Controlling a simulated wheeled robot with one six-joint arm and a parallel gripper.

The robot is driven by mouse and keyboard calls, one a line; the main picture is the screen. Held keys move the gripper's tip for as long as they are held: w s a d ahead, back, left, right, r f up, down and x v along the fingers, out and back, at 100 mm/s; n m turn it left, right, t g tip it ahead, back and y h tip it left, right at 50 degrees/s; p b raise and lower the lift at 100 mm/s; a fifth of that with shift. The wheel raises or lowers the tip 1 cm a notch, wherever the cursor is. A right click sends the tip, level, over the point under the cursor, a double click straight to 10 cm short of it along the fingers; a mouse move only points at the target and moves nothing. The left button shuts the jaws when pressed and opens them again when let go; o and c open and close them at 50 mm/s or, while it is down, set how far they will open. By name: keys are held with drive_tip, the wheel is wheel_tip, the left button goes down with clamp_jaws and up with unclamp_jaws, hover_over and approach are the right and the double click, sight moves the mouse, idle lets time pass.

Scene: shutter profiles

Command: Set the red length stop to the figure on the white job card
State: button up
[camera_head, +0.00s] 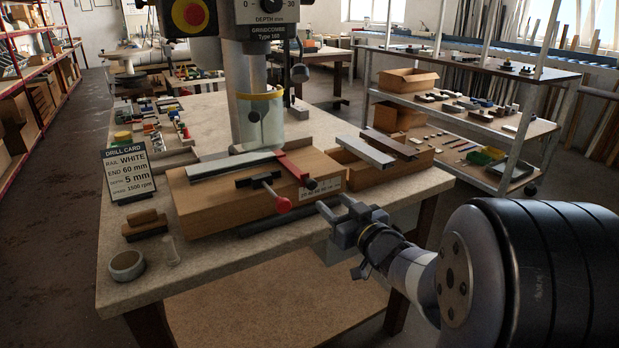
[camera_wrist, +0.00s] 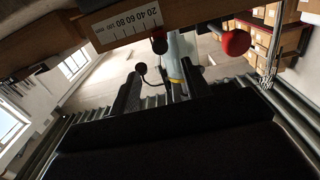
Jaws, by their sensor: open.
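The job card (camera_head: 128,172), a dark board with white lettering, stands at the left of the bench and reads rail WHITE, END 60 mm, depth 5 mm. The red length stop (camera_head: 295,169) is a bar across the wooden fixture, with a dark knob (camera_head: 310,184) at its front end. A scale (camera_head: 327,186) is on the fixture's front; it also shows in the wrist view (camera_wrist: 126,22), with the dark knob (camera_wrist: 159,44) near its 20 end. The exact setting cannot be read. My gripper (camera_head: 335,206) is open and empty, in front of the fixture, apart from the stop.
A red ball handle (camera_head: 284,205) sticks out left of the stop; it is close to the right in the wrist view (camera_wrist: 236,43). A pale rail (camera_head: 235,165) lies on the fixture. The drill column (camera_head: 257,110) stands behind. A wooden box with strips (camera_head: 405,170) is at right.

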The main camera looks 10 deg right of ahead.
sight(313, 185)
drive_tip(key=x, duration=1.1)
clamp_jaws()
idle(0.4)
